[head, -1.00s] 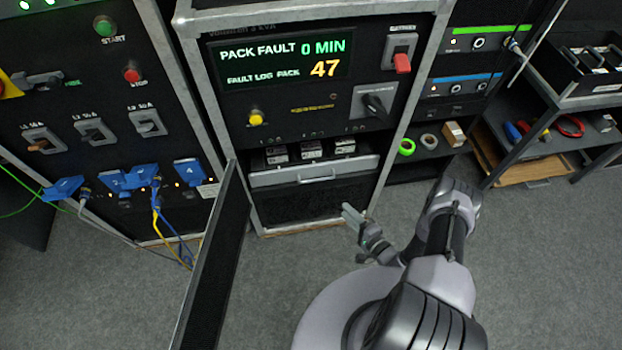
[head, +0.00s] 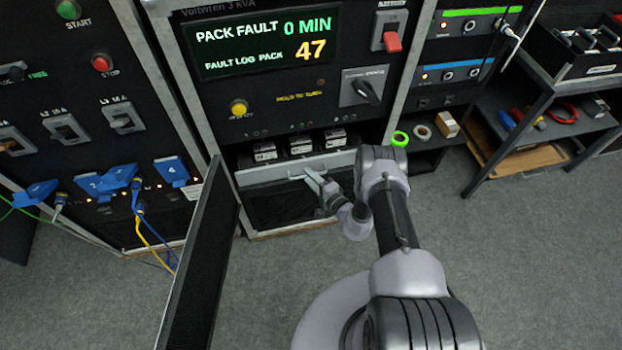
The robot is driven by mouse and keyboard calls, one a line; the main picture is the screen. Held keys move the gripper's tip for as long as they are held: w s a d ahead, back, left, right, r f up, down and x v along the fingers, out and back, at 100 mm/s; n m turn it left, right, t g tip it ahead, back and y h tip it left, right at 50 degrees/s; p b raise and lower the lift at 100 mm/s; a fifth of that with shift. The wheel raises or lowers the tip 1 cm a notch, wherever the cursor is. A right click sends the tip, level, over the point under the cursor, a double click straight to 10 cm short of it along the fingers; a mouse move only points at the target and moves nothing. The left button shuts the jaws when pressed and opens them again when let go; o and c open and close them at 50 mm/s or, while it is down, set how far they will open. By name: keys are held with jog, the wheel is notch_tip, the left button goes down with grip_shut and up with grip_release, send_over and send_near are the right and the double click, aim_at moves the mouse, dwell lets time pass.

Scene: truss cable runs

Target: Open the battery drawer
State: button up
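The battery drawer has a light grey front (head: 262,175) low in the black UPS cabinet, with its pull handle near the middle. Several dark battery packs (head: 302,143) with pale labels show just above and behind the front. The drawer looks in line with the cabinet frame. My gripper (head: 313,178) is at the handle, its fingers pointing up and left towards it. The fingers overlap the handle in the view, so I cannot tell whether they touch or grasp it. The arm hides the right end of the drawer front.
An open black cabinet door (head: 203,260) swings out at the left. Blue plugs with cables (head: 172,172) hang on the left panel. A shelf of tape rolls (head: 422,132) and a tool rack (head: 530,100) stand right. The grey floor (head: 500,260) at right is clear.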

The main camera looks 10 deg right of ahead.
jog(key=shift+c, duration=0.4)
grip_shut()
dwell(0.9)
